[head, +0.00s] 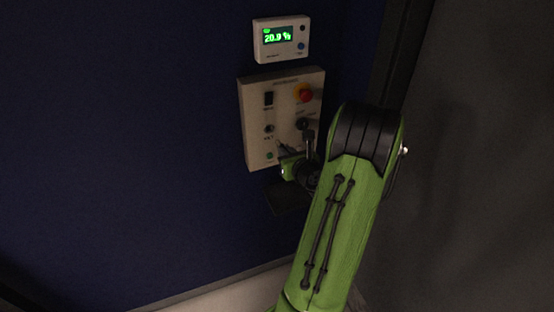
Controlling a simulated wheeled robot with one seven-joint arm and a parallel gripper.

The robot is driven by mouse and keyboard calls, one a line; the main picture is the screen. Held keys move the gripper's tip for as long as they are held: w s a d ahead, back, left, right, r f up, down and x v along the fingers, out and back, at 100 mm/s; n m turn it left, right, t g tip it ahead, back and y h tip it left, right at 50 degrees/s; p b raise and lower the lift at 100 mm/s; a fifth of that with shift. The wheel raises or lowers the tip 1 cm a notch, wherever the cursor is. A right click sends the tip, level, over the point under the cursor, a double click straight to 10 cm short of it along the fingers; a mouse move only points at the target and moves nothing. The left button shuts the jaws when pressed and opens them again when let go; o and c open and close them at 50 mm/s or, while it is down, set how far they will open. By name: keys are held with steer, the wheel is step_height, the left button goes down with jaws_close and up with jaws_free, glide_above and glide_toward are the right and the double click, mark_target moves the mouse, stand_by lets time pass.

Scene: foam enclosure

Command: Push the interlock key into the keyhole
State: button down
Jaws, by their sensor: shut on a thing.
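A beige control panel (255,104) is mounted on the dark blue wall. A small round keyhole (269,128) sits on its left half, below a black switch. My gripper (284,149) is in front of the lower part of the panel, below and right of the keyhole. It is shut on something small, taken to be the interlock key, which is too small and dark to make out. My green arm covers the panel's lower right corner. I cannot tell whether the gripper touches the panel.
A red emergency button (305,94) and a black rotary knob (303,123) are on the panel's right side. A black rocker switch (268,98) is above the keyhole. A white display (281,40) reading 20.0 % hangs above. The wall to the left is bare.

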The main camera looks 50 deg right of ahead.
mark_target(282, 144)
steer(key=shift+w+f, duration=0.1)
steer(key=shift+f, duration=0.05)
steer(key=shift+w+d+r+p, duration=0.2)
steer(key=shift+w+d+p, duration=0.15)
steer(key=shift+p, duration=0.4)
steer(key=w+d+p, duration=0.2)
steer(key=w+p, duration=0.1)
steer(key=shift+w, duration=0.2)
steer(key=shift+w+d+f+p, duration=0.2)
steer(key=shift+w+p, duration=0.2)
steer(key=shift+w+p, duration=0.1)
steer(key=shift+p, duration=0.4)
stand_by(0.7)
steer(key=shift+w+d+p, duration=0.45)
steer(key=shift+w+p, duration=0.25)
steer(key=shift+p, duration=0.05)
steer(key=shift+w+d+p, duration=0.4)
steer(key=shift+w+p, duration=0.3)
